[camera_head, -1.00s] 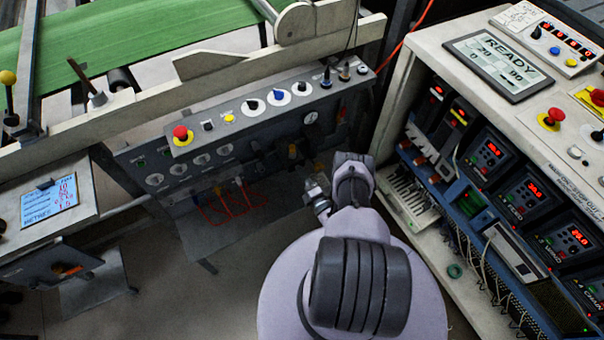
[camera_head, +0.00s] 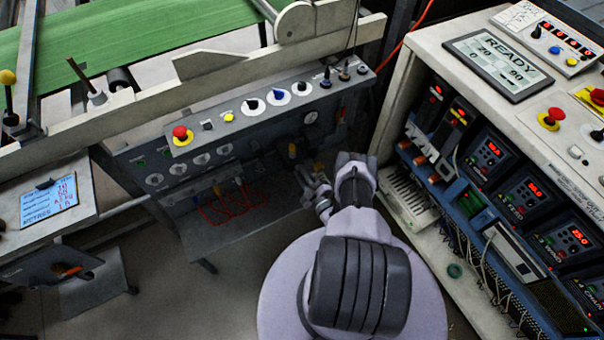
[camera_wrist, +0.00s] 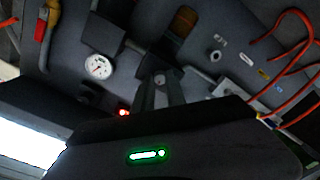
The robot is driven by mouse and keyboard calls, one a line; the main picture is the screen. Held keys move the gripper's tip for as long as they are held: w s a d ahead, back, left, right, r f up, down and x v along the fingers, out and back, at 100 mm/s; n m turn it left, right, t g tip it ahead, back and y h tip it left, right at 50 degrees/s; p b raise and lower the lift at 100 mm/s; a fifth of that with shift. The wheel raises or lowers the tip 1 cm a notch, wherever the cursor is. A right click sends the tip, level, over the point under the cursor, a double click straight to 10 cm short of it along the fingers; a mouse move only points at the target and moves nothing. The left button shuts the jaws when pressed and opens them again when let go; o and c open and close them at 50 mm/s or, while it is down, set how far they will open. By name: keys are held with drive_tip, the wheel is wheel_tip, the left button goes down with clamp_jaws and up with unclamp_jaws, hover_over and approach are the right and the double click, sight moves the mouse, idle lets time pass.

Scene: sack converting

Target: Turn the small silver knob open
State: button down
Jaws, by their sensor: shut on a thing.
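My gripper (camera_head: 319,190) reaches to the lower right of the grey control panel (camera_head: 165,160) in the head view. In the wrist view its narrow fingers (camera_wrist: 161,84) are closed together against the dark panel. They are shut on the small silver knob, which is mostly hidden between the fingertips. The head view is too coarse to show the knob, and its turn angle cannot be told.
A white gauge (camera_wrist: 99,66) and a yellow-and-red handle (camera_wrist: 46,22) are left of the fingers in the wrist view. Orange hoses (camera_wrist: 290,70) hang at right. In the head view, an open cabinet (camera_head: 400,190) with wiring stands close to my arm's right.

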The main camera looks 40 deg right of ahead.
drive_tip(key=m, duration=1.3)
drive_tip(key=m+b, duration=0.1)
drive_tip(key=m, duration=1.1)
drive_tip(key=shift+w+m+t+h+b, duration=0.1)
drive_tip(key=shift+m+t+h+b, duration=0.2)
drive_tip(key=shift+m+t, duration=0.1)
drive_tip(key=c, duration=1.4)
unclamp_jaws()
drive_tip(key=shift+o, duration=0.2)
drive_tip(key=shift+f, duration=0.15)
